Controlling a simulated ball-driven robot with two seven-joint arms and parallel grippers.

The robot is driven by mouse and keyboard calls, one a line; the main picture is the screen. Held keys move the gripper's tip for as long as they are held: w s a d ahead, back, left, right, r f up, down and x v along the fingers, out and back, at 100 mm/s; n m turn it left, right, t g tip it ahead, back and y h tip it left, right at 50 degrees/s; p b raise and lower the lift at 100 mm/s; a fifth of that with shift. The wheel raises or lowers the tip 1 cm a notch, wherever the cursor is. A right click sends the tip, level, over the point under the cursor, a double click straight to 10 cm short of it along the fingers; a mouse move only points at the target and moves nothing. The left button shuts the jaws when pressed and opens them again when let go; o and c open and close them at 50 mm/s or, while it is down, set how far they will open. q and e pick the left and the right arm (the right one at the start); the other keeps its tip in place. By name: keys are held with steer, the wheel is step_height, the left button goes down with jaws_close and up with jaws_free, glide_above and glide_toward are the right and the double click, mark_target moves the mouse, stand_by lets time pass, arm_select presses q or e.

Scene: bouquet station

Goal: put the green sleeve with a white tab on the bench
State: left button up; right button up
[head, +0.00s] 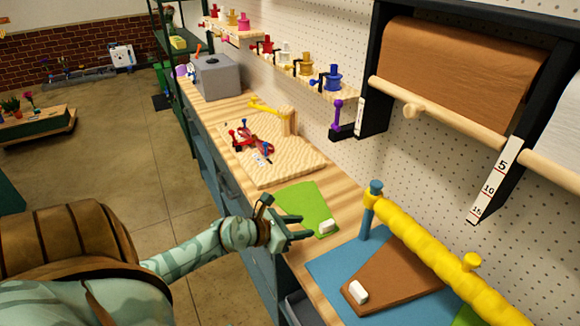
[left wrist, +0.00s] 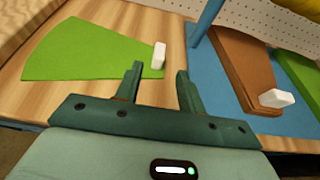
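The green sleeve (head: 308,203) lies flat on the wooden bench (head: 235,120), with its white tab (head: 326,227) upright at its near right corner. In the left wrist view the sleeve (left wrist: 90,52) spreads to the left and its white tab (left wrist: 159,55) stands just beyond the gap between my fingertips. My left gripper (head: 304,228) is open and empty, close to the tab; in the left wrist view its two dark fingers (left wrist: 159,72) are spread apart. My right gripper does not show.
A brown sleeve (head: 400,280) with a white tab lies on a blue mat (head: 330,265) to the right. A yellow roll on a blue post (head: 374,190) stands over the mat. Another green piece (left wrist: 300,68) lies beyond it. A wooden board (head: 290,170) with tools is farther back.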

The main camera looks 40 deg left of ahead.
arm_select(q)
steer(key=shift+v, duration=1.6)
